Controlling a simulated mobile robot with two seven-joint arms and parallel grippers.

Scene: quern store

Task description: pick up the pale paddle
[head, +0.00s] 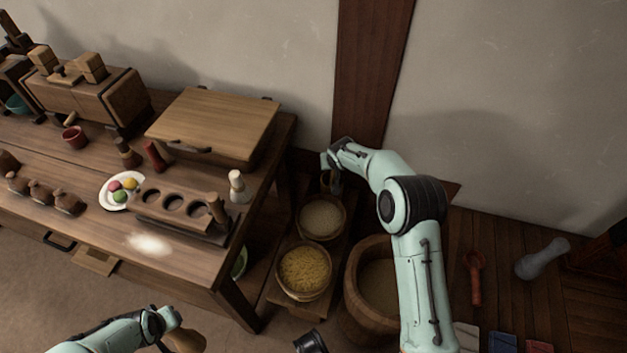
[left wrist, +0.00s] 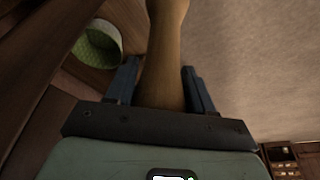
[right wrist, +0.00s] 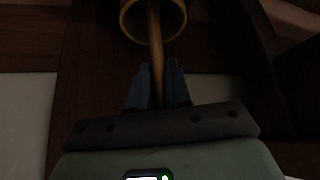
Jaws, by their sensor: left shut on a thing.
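My left gripper shows at the bottom left of the head view (head: 172,322) and in the left wrist view (left wrist: 162,85). It is shut on a tan wooden handle-like thing (left wrist: 165,40), whose far end is cut off. My right gripper (head: 330,160) is by the wall, above the far end of the low bench. In the right wrist view its fingers (right wrist: 157,88) are close around a thin wooden stick (right wrist: 155,45). The stick runs into a round, open-topped pot (right wrist: 145,5). The light is dim there, and I cannot tell which thing is the pale paddle.
Bowls of pale grain (head: 321,217) and yellow grain (head: 304,272) stand near a wooden tub (head: 368,280). A cluttered wooden table (head: 100,240) fills the left. A red ladle-like tool (head: 475,278) and a grey pestle-like thing (head: 543,259) lie at right.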

